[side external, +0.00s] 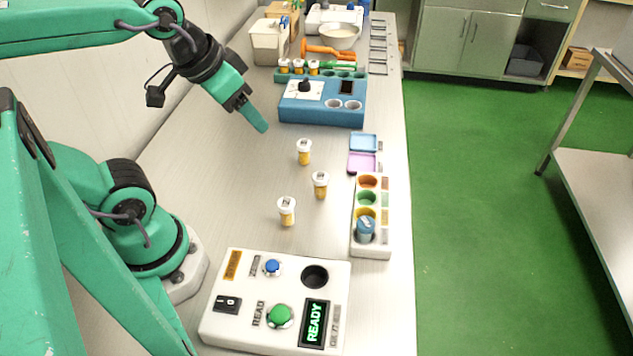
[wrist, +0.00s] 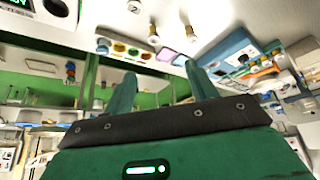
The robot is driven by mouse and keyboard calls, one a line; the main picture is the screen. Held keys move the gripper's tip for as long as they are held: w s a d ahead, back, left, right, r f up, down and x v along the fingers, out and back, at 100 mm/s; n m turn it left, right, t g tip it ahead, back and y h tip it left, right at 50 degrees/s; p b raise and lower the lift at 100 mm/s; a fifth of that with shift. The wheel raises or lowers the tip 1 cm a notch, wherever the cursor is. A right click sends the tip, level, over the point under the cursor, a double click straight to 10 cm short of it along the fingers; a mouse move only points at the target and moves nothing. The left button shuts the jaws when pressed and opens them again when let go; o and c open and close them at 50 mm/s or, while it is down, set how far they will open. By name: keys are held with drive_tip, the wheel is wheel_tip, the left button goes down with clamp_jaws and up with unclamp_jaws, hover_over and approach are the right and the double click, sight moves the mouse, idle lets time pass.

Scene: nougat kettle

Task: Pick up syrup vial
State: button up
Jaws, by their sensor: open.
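Three amber vials with white caps stand upright on the pale bench in the side view: a far one (side external: 304,153), a middle one (side external: 320,186) and a near one (side external: 287,213). I cannot tell which one holds syrup; their cap marks are too small to read there. In the wrist view, vials show near the top edge, one (wrist: 134,6) with a cap mark like a 2, others (wrist: 154,35) and (wrist: 191,34) further right. My gripper (side external: 258,122) is open and empty, above the bench to the left of the far vial, apart from all of them. It also shows in the wrist view (wrist: 162,82).
A white sorting tray (side external: 371,250) with coloured wells and a blue-capped item stands right of the vials. Blue and pink dishes (side external: 362,151) lie behind it. A blue machine (side external: 322,108) and a green vial rack (side external: 340,73) stand farther back. A READY panel (side external: 232,325) is in front.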

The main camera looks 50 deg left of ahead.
drive_tip(key=shift+w, duration=0.1)
drive_tip(key=m+g, duration=0.2)
drive_tip(key=g, duration=0.3)
hover_over(303, 143)
wheel_tip(303, 143, down, 14)
drive_tip(key=shift+d+r, duration=0.15)
drive_tip(key=shift+r, duration=0.1)
drive_tip(key=shift+f+g, duration=0.25)
drive_tip(key=shift+g, duration=0.05)
drive_tip(key=shift+f, duration=0.1)
drive_tip(key=shift+f, duration=1.2)
drive_tip(key=shift+f, duration=0.1)
